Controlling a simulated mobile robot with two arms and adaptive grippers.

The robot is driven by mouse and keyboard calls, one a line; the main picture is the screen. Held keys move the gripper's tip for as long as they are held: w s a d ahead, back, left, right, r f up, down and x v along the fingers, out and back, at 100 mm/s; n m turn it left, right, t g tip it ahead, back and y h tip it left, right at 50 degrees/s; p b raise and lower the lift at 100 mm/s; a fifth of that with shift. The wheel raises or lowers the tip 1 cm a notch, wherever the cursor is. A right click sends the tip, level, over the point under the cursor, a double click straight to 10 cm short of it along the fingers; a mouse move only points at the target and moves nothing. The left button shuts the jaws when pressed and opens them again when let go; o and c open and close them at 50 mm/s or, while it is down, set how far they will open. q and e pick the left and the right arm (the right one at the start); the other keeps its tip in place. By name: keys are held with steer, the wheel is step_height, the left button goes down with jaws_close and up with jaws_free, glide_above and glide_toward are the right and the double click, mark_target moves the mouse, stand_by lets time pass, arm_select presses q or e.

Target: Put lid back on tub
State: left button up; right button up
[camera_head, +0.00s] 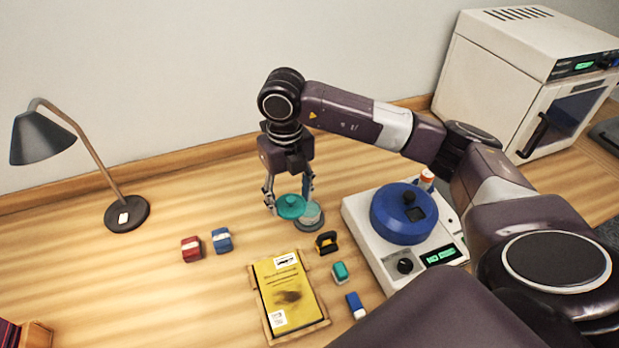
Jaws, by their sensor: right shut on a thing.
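A round teal lid (291,207) with a small knob is between the fingertips of my right gripper (289,200), which is shut on it and points down. A pale grey-green round tub (312,219) stands on the table just right of the lid. The lid overlaps the tub's left side in the picture; whether they touch cannot be told. One finger hides part of the tub. My left gripper is out of view.
A white machine (362,232) with a blue drum (403,222) stands to the right. A yellow book (286,290) on a wooden tray, red (192,249) and blue (222,240) blocks and a black-yellow item (326,242) lie in front. A lamp (127,213) stands left.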

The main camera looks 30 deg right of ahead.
mark_target(296, 194)
steer(key=d+m, duration=0.1)
steer(key=m, duration=0.1)
steer(key=w+m, duration=0.1)
steer(key=m, duration=0.2)
steer(key=d+m+p, duration=0.1)
steer(key=m, duration=0.2)
steer(key=shift+w+d+f, duration=0.3)
steer(key=shift+d, duration=0.05)
steer(key=shift+w+d+f+m+b, duration=0.3)
steer(key=shift+d+f+m+b, duration=0.35)
steer(key=shift+f+m, duration=1.25)
steer(key=shift+w+d+f+m+b, duration=0.3)
steer(key=shift+d+f+m, duration=0.7)
steer(key=shift+m, duration=1.85)
steer(key=shift+w+d+f+m+b, duration=0.25)
steer(key=shift+d+f+m+b, duration=0.4)
steer(key=shift+f+m, duration=1.2)
steer(key=shift+d+r+m, duration=0.15)
steer(key=shift+r+m, duration=0.35)
steer(key=shift+p, duration=0.3)
steer(key=shift+f, duration=0.15)
steer(key=o, duration=0.8)
